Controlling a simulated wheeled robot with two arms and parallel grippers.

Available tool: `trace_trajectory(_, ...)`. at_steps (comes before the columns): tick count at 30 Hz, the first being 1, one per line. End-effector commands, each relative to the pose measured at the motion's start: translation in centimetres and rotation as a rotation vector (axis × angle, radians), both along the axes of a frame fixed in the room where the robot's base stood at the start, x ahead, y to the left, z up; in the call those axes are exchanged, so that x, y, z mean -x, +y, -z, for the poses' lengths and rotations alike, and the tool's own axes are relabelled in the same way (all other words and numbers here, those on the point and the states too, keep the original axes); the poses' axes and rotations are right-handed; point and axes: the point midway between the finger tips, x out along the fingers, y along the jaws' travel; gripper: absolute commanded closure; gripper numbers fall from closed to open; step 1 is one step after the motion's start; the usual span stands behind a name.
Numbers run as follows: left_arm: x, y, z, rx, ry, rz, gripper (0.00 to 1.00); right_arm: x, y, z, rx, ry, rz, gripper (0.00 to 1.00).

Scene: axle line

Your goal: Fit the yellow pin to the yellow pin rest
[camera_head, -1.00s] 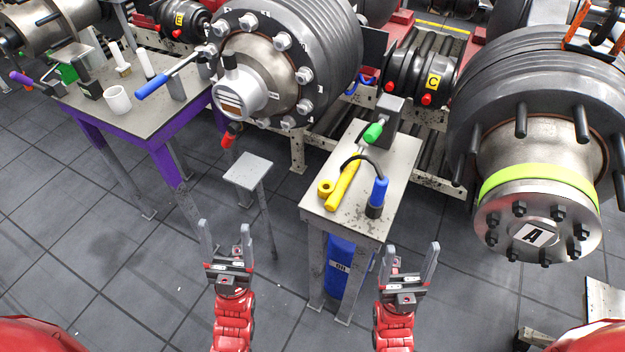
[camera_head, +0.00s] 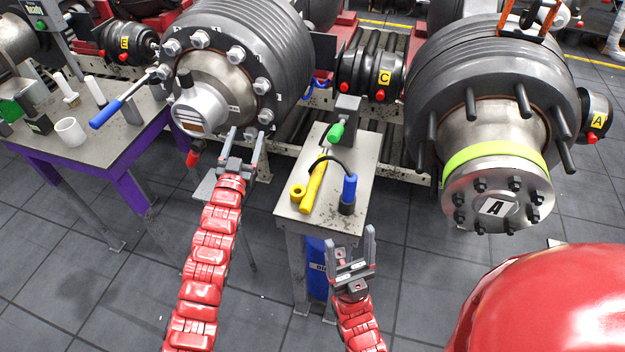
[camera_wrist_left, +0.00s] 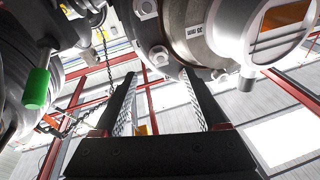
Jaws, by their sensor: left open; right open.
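A long yellow cylinder (camera_head: 313,187), which looks like the yellow pin, lies on the small grey table (camera_head: 362,163). A short yellow ring-shaped piece with a hole (camera_head: 297,192) stands just left of it; I cannot tell whether this is the yellow pin rest. My left gripper (camera_head: 245,148) is open and empty, in front of the left bolted hub and left of the table. Its open fingers also show in the left wrist view (camera_wrist_left: 163,115). My right gripper (camera_head: 354,246) is open and empty, low in front of the table.
A black hose and a blue-topped cylinder (camera_head: 349,188) crowd the yellow cylinder's right side. A green-handled tool (camera_head: 337,132) lies behind it beside a grey block. A purple-framed workbench (camera_head: 128,135) stands left.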

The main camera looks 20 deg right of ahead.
Motion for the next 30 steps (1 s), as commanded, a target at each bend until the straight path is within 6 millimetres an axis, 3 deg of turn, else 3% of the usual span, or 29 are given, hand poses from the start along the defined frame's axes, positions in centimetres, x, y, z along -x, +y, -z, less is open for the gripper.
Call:
trace_trajectory(1,-1.2,-2.2,-0.6,-0.036,0.075,0.010,0.26,0.0,0.0,-0.2,0.000,0.000,0.000,0.27)
trace_trajectory(6,-2.9,-7.3,-0.2,-0.168,0.383,0.009,0.26,0.0,0.0,-0.6,0.000,0.000,0.000,0.27)
trace_trajectory(8,-2.4,-8.7,-0.1,-0.215,0.495,0.006,0.26,0.0,0.0,-0.7,0.000,0.000,0.000,0.27)
trace_trajectory(12,0.7,-11.3,-0.6,-0.321,0.756,0.006,0.26,0.0,0.0,-1.0,0.000,0.000,0.000,0.27)
trace_trajectory(18,8.0,-12.8,-2.1,-0.456,1.075,0.023,0.26,0.0,0.0,-1.3,0.000,0.000,0.000,0.27)
trace_trajectory(22,11.6,-12.7,-2.9,-0.517,1.200,0.036,0.26,0.0,0.0,-1.3,0.000,0.000,0.000,0.27)
trace_trajectory(26,13.1,-12.6,-2.9,-0.544,1.250,0.041,0.26,0.0,0.0,-1.3,0.000,0.000,0.000,0.27)
trace_trajectory(30,12.9,-12.7,-1.6,-0.549,1.258,0.041,0.26,0.0,0.0,-0.8,0.000,0.000,0.000,0.27)
